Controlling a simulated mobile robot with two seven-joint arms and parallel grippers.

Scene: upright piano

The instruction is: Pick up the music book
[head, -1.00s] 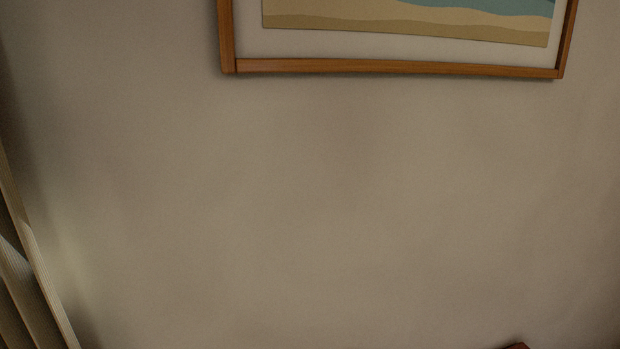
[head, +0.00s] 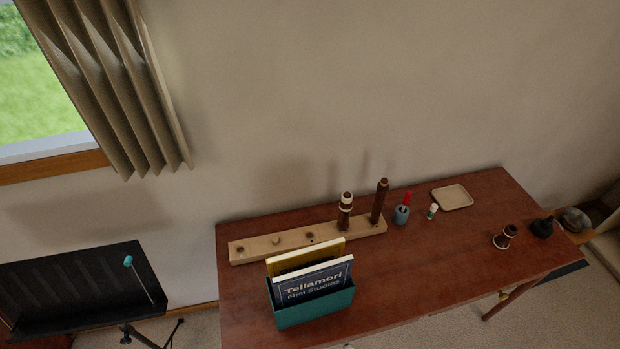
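A dark blue music book (head: 313,284) with the words "Tellamori First Studies" stands upright in a teal holder (head: 315,310) near the front left of the wooden table. A yellow book (head: 306,254) stands just behind it in the same holder. The lower parts of both books are hidden by the holder's front wall. Neither of my grippers shows in the head view.
A wooden peg rack (head: 268,247) with dark upright pieces lies behind the holder. A blue-grey cup (head: 401,215), a small tray (head: 452,197) and dark parts (head: 505,237) are on the red-brown table (head: 440,270). A black music stand (head: 75,290) is at left. The table's middle front is clear.

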